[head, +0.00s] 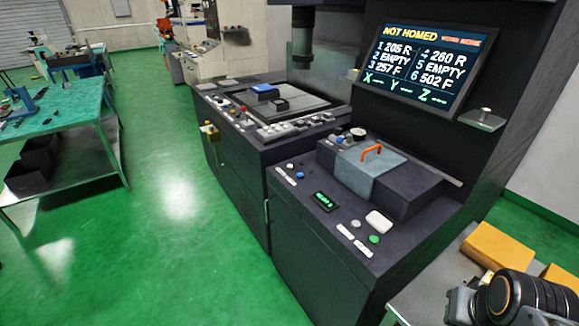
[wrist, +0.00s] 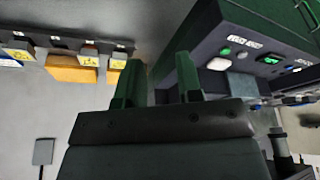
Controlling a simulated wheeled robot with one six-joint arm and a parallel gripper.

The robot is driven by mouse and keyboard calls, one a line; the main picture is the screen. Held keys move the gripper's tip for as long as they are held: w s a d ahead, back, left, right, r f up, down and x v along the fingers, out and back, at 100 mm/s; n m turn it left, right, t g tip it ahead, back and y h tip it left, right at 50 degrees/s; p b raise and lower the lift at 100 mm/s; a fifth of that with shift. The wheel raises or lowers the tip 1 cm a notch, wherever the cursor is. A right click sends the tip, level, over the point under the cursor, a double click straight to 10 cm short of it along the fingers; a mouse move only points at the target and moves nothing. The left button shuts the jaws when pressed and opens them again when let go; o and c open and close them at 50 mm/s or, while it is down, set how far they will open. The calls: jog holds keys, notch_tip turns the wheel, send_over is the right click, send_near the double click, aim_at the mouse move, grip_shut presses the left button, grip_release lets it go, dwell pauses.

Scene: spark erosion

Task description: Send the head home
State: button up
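The erosion machine's screen (head: 418,65) reads "NOT HOMED", with dashes beside X, Y and Z. The dark cylindrical head (head: 302,45) hangs over the work area. On the front console are a green button (head: 374,239), a white pad (head: 379,222), a small green-lit display (head: 324,201) and a blue button (head: 300,175). The green button also shows in the wrist view (wrist: 226,51), near the white pad (wrist: 218,64). My gripper (wrist: 160,75) is open and empty, its two fingers apart, and touches no control. Small labels are unreadable.
An orange-handled cover (head: 372,152) sits behind the console controls. A second control row (head: 290,128) lies farther left. Yellow blocks (head: 497,245) lie on a grey surface at right, close to my arm. A green-topped workbench (head: 60,110) stands left; the green floor between is clear.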

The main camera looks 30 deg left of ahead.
grip_shut()
dwell(1.4)
